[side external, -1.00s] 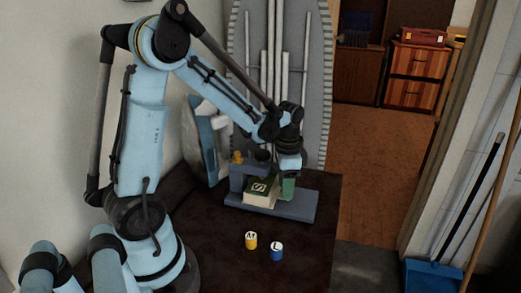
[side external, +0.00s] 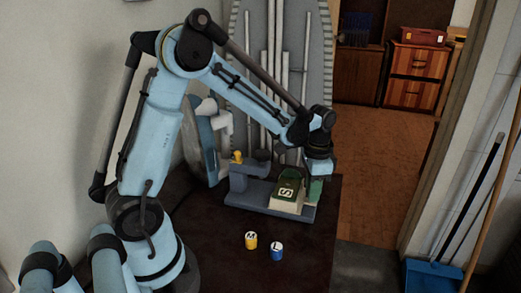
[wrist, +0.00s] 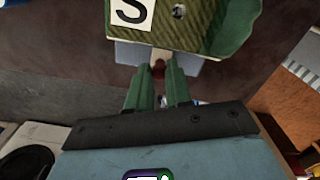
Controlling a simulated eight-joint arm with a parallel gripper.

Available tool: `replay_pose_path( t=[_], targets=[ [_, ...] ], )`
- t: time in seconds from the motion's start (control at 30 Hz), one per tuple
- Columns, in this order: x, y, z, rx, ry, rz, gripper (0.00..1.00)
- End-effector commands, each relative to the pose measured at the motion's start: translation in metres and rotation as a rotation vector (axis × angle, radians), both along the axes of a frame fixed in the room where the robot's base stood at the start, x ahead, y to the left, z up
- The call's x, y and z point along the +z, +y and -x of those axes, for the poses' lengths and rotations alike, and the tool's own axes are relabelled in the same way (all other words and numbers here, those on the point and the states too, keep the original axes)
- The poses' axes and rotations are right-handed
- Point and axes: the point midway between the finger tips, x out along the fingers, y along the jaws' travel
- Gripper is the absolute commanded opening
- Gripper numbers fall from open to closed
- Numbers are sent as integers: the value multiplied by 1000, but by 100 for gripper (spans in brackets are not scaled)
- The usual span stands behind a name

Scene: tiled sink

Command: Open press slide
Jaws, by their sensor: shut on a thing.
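The press has a grey base (side external: 258,197) with an upright part (side external: 238,178) at its left end. Its slide, a green and cream block marked S (side external: 288,193), sits towards the right end of the base, apart from the upright part. My gripper (side external: 314,190) is at the right side of the block, with its green fingers pointing down. In the wrist view my gripper (wrist: 158,88) is shut on a small reddish-brown handle (wrist: 158,66) at the edge of the S block (wrist: 180,28). The handle is mostly hidden between the fingers.
A yellow cap marked M (side external: 251,240) and a blue cap marked L (side external: 277,252) stand on the dark table (side external: 215,235) in front of the press. The table's right edge is close to the press base. An ironing board (side external: 240,50) stands behind.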

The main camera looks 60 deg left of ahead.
Motion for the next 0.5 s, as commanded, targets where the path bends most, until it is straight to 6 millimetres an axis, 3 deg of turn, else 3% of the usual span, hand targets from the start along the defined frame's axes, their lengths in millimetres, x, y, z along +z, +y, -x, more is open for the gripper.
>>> replay_pose_path(
  t=[0.1, 0.4, 0.43, 0.5],
  targets=[
    [0, -8, -9, 1, -2, -2, 0],
    [0, -9, -10, 4, -3, -2, 0],
    [0, -9, -10, 4, -3, -2, 22],
    [0, -9, -10, 4, -3, -1, 33]
  ],
)
